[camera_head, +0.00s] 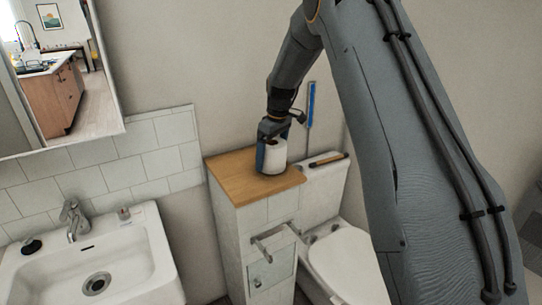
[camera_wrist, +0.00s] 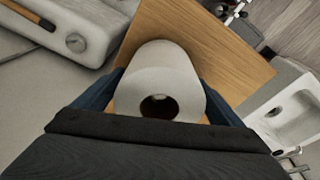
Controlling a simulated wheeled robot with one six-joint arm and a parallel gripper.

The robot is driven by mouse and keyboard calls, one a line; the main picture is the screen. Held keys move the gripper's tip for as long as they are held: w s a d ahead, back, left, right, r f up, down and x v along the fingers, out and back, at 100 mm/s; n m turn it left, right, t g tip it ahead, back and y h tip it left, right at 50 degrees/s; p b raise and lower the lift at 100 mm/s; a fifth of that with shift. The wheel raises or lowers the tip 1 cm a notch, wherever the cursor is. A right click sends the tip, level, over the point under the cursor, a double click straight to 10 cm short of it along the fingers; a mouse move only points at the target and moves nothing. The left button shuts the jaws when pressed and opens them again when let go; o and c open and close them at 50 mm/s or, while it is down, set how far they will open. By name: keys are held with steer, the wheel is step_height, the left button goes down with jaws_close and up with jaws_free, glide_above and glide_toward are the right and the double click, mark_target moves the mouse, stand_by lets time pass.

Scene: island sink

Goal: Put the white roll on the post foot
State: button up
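The white roll (camera_head: 271,160) stands upright at the wooden top of the narrow cabinet (camera_head: 238,170), under my gripper (camera_head: 272,150). In the wrist view the roll (camera_wrist: 160,75) lies between the two blue fingers (camera_wrist: 160,98), which sit against its left and right sides. Its round hole faces the camera and looks dark inside. My gripper appears shut on the roll. I cannot tell whether the roll's underside touches the wood. I cannot make out the post foot in either view; the roll and gripper hide part of the top.
A dark stick with a brown end (camera_head: 328,160) lies on the toilet tank (camera_head: 325,180), right of the cabinet. A roll holder bar (camera_head: 275,238) juts from the cabinet front. A sink (camera_head: 95,265) stands at left. The wooden top has bare room around the roll.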

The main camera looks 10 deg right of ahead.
steer(key=r+b, duration=0.1)
steer(key=r, duration=0.3)
steer(key=s+r+b, duration=0.1)
steer(key=r, duration=0.3)
steer(key=d+r+b, duration=0.1)
steer(key=r+b, duration=0.1)
steer(key=r, duration=0.2)
steer(key=shift+s+d, duration=0.1)
steer(key=shift+s, duration=0.05)
steer(key=s+f+m, duration=0.2)
steer(key=s+f, duration=0.3)
steer(key=s, duration=0.6)
steer(key=s+f+m, duration=0.3)
steer(key=s+f, duration=0.2)
steer(key=s, duration=0.7)
steer(key=s+f+m+h, duration=0.1)
steer(key=s+f+m, duration=0.2)
steer(key=s, duration=0.8)
steer(key=shift+s+a+f, duration=0.4)
steer(key=shift+a+f, duration=0.05)
steer(key=shift+f, duration=0.45)
